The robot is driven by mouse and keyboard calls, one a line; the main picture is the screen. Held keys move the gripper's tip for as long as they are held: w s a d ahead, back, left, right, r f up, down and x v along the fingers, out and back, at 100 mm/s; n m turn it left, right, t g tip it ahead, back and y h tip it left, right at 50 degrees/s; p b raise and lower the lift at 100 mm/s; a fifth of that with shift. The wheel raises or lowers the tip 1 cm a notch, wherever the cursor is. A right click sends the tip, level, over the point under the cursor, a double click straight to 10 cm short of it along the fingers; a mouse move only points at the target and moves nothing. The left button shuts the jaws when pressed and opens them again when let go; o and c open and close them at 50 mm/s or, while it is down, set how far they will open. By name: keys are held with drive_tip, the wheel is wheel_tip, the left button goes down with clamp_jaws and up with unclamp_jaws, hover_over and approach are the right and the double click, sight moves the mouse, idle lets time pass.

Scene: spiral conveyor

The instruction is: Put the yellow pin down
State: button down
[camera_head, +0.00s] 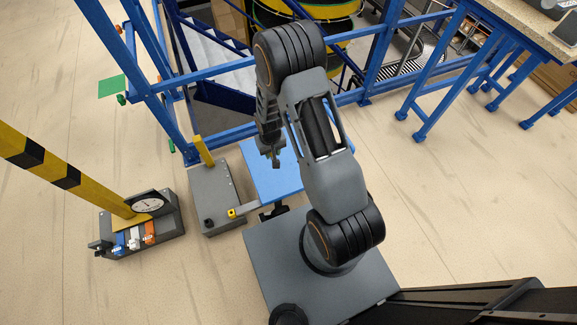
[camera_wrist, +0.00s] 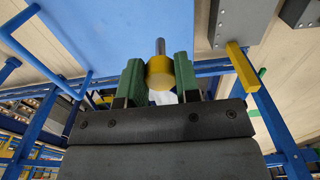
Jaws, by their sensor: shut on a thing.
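The yellow pin (camera_wrist: 159,74) has a round yellow head and a thin grey metal shaft. In the wrist view it sits between the two green fingers of my gripper (camera_wrist: 157,82), which is shut on its yellow head. The shaft points away from the gripper, against the blue surface (camera_wrist: 120,35). In the head view my gripper (camera_head: 271,152) hangs over the blue surface (camera_head: 285,182), and the pin cannot be made out there. I cannot tell whether the pin touches the surface.
A grey box (camera_head: 208,190) with an upright yellow bar (camera_head: 204,150) stands left of the blue surface. Farther left is a striped yellow-black post (camera_head: 70,175) on a base with a dial (camera_head: 148,203). Blue frame bars (camera_head: 205,70) run behind. Open floor (camera_head: 450,200) lies right.

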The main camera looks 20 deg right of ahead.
wheel_tip(320, 180, down, 14)
drive_tip(key=b, duration=1.7)
hover_over(289, 168)
drive_tip(key=shift+a+f, duration=0.1)
drive_tip(key=shift+f, duration=6.6)
drive_tip(key=shift+f, duration=0.2)
drive_tip(key=c, duration=0.8)
unclamp_jaws()
drive_tip(key=shift+r, duration=0.15)
